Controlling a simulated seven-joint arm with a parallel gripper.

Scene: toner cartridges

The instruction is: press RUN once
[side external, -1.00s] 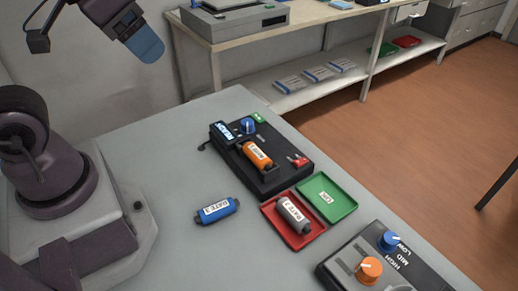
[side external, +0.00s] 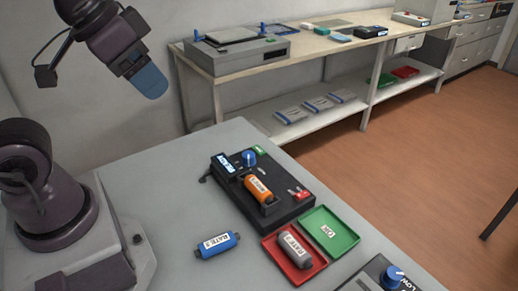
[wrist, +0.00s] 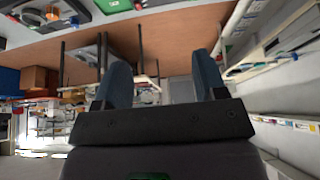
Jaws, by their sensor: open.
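A black tester box (side external: 262,190) stands on the grey bench with a blue knob (side external: 249,158), a small lit display (side external: 226,164), a green patch (side external: 259,150) and a red control (side external: 298,193). Their lettering is too small to read, so I cannot tell which is RUN. An orange cartridge (side external: 259,189) lies in the box's cradle. My gripper (side external: 152,84) is high above the bench, left of the box and apart from everything. Its blue fingers stand apart and empty in the wrist view (wrist: 163,80).
A blue cartridge (side external: 218,245) lies on the bench. A grey cartridge (side external: 295,250) lies in a red tray (side external: 313,273), beside an empty green tray (side external: 345,238). A panel with a blue knob (side external: 392,277) is at the front. A shelved table (side external: 325,55) stands behind.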

